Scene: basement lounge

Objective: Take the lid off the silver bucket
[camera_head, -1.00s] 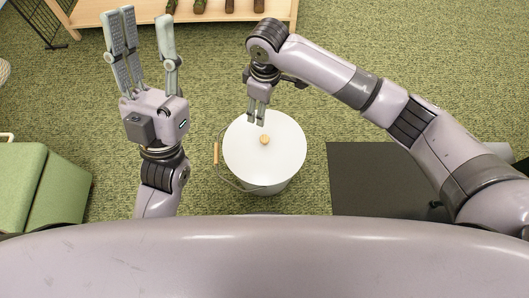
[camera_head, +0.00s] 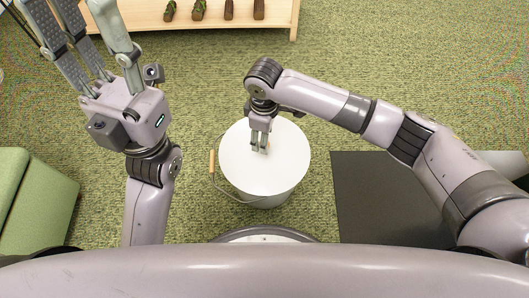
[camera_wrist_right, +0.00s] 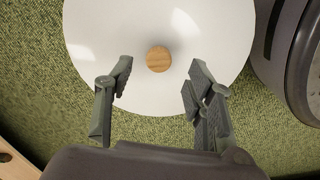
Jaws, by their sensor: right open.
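The silver bucket (camera_head: 262,198) stands on the green carpet in front of my base, with its wire handle and wooden grip (camera_head: 212,161) hanging on the left side. Its white round lid (camera_head: 285,165) is on top. The lid's wooden knob (camera_wrist_right: 158,59) shows whole in the right wrist view; in the head view my fingers mostly hide it. My right gripper (camera_head: 260,149) is above the lid, pointing down, and its open fingers (camera_wrist_right: 160,80) show just short of the knob, one to each side. My left gripper (camera_head: 85,25) is raised at the left, open and empty, away from the bucket.
A wooden shelf (camera_head: 190,25) with several small dark items stands at the far side. A green seat (camera_head: 40,200) is at the left. A dark mat or panel (camera_head: 385,195) lies to the right of the bucket. Carpet around the bucket is clear.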

